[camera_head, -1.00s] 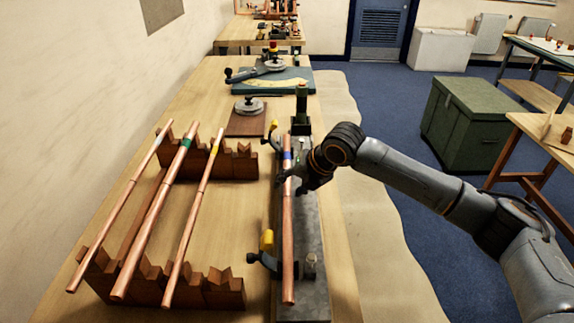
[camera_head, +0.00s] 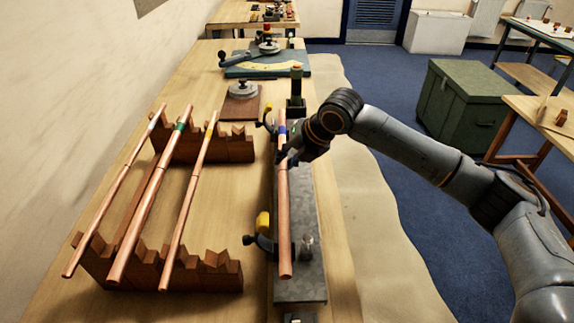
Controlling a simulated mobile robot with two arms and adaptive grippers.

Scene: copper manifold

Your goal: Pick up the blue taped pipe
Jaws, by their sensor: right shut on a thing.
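The blue taped pipe (camera_head: 284,215) is a copper pipe with a blue band near its far end. It lies lengthwise over the grey metal fixture (camera_head: 310,225) on the bench. My right gripper (camera_head: 286,153) is shut on this pipe just below the blue band. The fingers are dark and partly hidden by the wrist. The pipe's near end appears above the fixture, but the exact gap is hard to tell. My left gripper is not in view.
Three copper pipes rest on notched wooden racks (camera_head: 215,275) at left, including a green-banded pipe (camera_head: 150,205) and a yellow-banded pipe (camera_head: 187,215). A yellow-tipped clamp (camera_head: 262,222) stands left of the held pipe.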

